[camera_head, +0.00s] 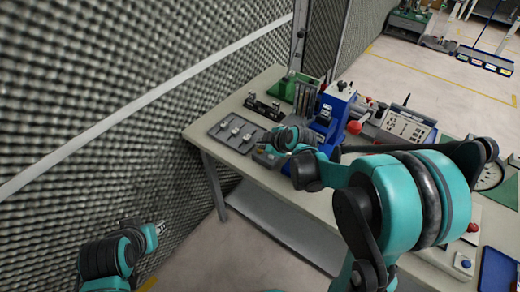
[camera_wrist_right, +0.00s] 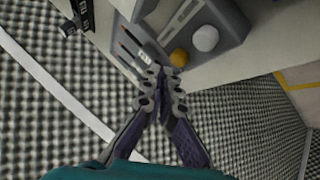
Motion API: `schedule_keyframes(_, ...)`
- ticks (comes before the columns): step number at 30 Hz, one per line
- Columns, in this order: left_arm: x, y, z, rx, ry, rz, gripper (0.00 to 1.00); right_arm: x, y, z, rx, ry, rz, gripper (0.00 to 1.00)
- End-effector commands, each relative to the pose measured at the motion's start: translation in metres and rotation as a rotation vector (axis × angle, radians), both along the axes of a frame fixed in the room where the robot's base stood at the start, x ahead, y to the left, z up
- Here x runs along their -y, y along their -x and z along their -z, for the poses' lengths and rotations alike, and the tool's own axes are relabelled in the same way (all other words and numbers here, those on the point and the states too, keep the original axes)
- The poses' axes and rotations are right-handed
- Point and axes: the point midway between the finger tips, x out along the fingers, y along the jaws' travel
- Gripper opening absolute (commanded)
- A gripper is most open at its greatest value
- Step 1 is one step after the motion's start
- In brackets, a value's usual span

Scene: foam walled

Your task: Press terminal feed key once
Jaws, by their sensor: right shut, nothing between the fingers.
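In the right wrist view a grey terminal (camera_wrist_right: 225,18) carries a yellow round key (camera_wrist_right: 180,57) and a white round key (camera_wrist_right: 206,38) side by side. Which one is the feed key I cannot read. My right gripper (camera_wrist_right: 167,72) is shut and empty, its tips close to the yellow key; whether they touch it I cannot tell. In the head view my right gripper (camera_head: 264,150) is at the table's near left edge, and the terminal is mostly hidden there. My left gripper (camera_head: 160,228) hangs low at the left, away from the table; its fingers are too small to judge.
The table (camera_head: 208,122) stands near a foam wall (camera_head: 90,110). A dark tray (camera_head: 222,138) with small pale pieces lies beside my right gripper. A blue machine (camera_head: 335,105) with a red knob (camera_head: 354,127) and a control panel (camera_head: 405,125) stand farther right.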

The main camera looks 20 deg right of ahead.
Motion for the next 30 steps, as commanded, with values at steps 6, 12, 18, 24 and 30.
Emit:
schedule_keyframes(6, 0.0, 0.0, -0.011, 0.0, 0.0, 0.0, 0.29, 0.0, 0.0, -0.013, 0.0, 0.0, 0.0, 0.0)
schedule_keyframes(12, 0.0, 0.0, -0.028, 0.0, 0.0, 0.0, 0.29, 0.0, 0.0, -0.034, 0.0, 0.0, 0.0, 0.0)
schedule_keyframes(18, 0.0, 0.0, -0.041, 0.0, 0.0, 0.0, 0.29, 0.0, 0.0, -0.051, 0.0, 0.0, 0.0, 0.0)
schedule_keyframes(24, 0.0, 0.0, -0.04, 0.0, 0.0, 0.0, 0.29, 0.0, 0.0, -0.05, 0.0, 0.0, 0.0, 0.0)
schedule_keyframes(30, 0.0, 0.0, -0.04, 0.0, 0.0, 0.0, 0.29, 0.0, 0.0, -0.05, 0.0, 0.0, 0.0, 0.0)
